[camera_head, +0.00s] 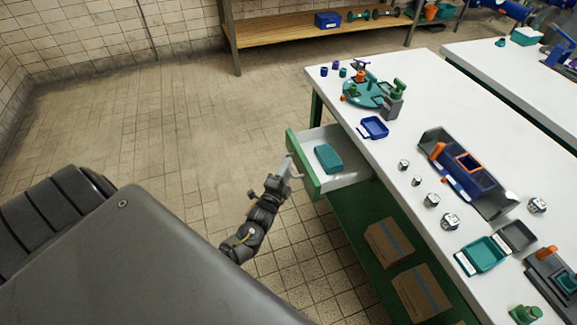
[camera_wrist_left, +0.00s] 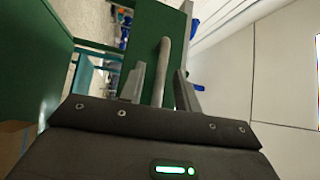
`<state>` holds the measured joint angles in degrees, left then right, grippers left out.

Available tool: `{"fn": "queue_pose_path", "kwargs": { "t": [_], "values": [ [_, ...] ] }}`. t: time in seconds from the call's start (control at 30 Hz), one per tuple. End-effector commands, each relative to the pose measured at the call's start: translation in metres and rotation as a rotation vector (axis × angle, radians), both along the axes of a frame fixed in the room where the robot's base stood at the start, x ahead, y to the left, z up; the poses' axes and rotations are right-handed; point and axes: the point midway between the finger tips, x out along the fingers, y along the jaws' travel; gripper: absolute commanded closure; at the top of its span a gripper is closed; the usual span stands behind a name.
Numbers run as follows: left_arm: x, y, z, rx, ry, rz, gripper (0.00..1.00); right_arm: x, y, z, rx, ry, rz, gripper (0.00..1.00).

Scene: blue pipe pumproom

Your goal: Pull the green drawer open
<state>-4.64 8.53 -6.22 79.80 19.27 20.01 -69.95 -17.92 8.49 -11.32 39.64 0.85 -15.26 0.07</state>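The green drawer (camera_head: 304,164) stands pulled out from the left side of the white-topped table, showing its pale inside. A teal box (camera_head: 328,158) lies in it. My left gripper (camera_head: 290,170) is at the outer face of the drawer front. In the left wrist view, the grey bar handle (camera_wrist_left: 164,62) runs between the two fingers of my left gripper (camera_wrist_left: 160,85). Gaps show between the bar and the fingers, so the gripper looks open around it. The green drawer front (camera_wrist_left: 152,22) is behind the handle. My right gripper is in neither view.
The table (camera_head: 400,145) carries a round green fixture (camera_head: 366,92), a blue tray (camera_head: 374,128) and several small parts. Cardboard boxes (camera_head: 388,243) sit on the green shelf below. The tiled floor left of the drawer is clear.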

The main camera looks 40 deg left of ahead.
Motion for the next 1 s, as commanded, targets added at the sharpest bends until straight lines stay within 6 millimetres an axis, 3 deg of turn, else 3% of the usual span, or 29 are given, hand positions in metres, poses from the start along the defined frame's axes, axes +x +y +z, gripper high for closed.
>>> {"fn": "queue_pose_path", "kwargs": {
  "t": [0.2, 0.43, 0.6, 1.0],
  "values": [
    [-0.044, -0.008, -0.007, 0.000, 0.003, 0.000, 0.68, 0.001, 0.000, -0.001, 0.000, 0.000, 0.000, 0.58],
    [-0.079, -0.015, -0.011, -0.001, 0.002, -0.001, 0.68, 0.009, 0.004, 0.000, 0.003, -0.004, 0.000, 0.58],
    [-0.089, -0.016, -0.013, 0.000, 0.002, -0.001, 0.68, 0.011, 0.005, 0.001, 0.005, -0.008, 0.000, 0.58],
    [-0.090, -0.016, -0.012, -0.001, 0.002, -0.001, 0.68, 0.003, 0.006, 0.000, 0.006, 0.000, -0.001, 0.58]
  ]
}}
